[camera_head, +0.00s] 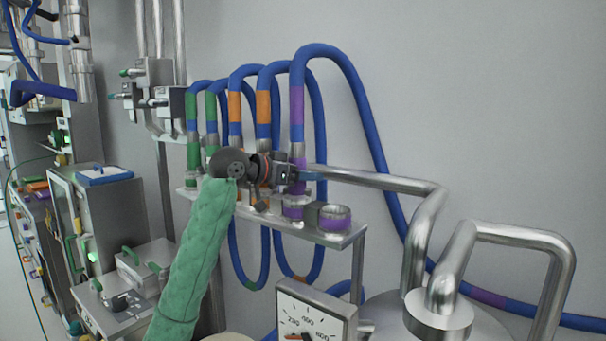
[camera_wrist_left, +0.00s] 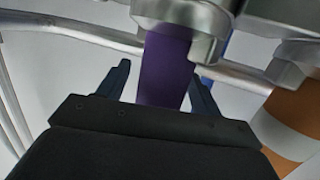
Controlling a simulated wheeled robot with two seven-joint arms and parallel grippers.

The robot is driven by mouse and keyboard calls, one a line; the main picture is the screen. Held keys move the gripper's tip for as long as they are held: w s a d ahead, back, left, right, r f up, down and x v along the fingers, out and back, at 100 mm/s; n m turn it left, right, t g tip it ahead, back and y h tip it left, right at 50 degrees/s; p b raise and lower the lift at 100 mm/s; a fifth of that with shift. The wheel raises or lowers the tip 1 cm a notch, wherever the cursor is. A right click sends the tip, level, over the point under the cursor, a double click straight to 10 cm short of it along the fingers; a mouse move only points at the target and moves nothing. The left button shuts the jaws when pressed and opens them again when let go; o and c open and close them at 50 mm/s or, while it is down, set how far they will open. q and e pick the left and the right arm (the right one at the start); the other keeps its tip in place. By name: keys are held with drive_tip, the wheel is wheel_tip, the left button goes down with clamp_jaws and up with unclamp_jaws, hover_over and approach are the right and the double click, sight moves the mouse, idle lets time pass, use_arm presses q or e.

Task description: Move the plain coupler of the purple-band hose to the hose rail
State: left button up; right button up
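The purple-band hose (camera_head: 348,68) is blue. It arches from a purple band (camera_head: 297,103) and a metal fitting, then runs down to the right. Below the fitting is a purple section (camera_head: 300,188), standing over a purple-ringed metal socket (camera_head: 293,207) on the hose rail (camera_head: 260,222). My left gripper (camera_head: 300,175) is at this purple section. In the left wrist view, the open fingers (camera_wrist_left: 162,78) are on either side of the purple section (camera_wrist_left: 163,75), with a gap at the left finger. The right gripper is not in view.
A second purple-ringed socket (camera_head: 335,217) is at the rail's right end. Green-band and orange-band hoses (camera_head: 236,105) hang close on the left. A steel pipe (camera_head: 385,181) passes just right of the gripper. A dial gauge (camera_head: 312,314) is below. The upper right is clear.

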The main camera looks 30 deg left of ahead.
use_arm(q)
drive_tip(key=shift+s+a+b, duration=0.3)
drive_tip(key=shift+s+b, duration=0.1)
drive_tip(key=shift+s, duration=0.1)
drive_tip(key=b+v, duration=0.2)
drive_tip(key=v, duration=0.4)
drive_tip(key=shift+s+r, duration=0.2)
drive_tip(key=shift+s, duration=0.1)
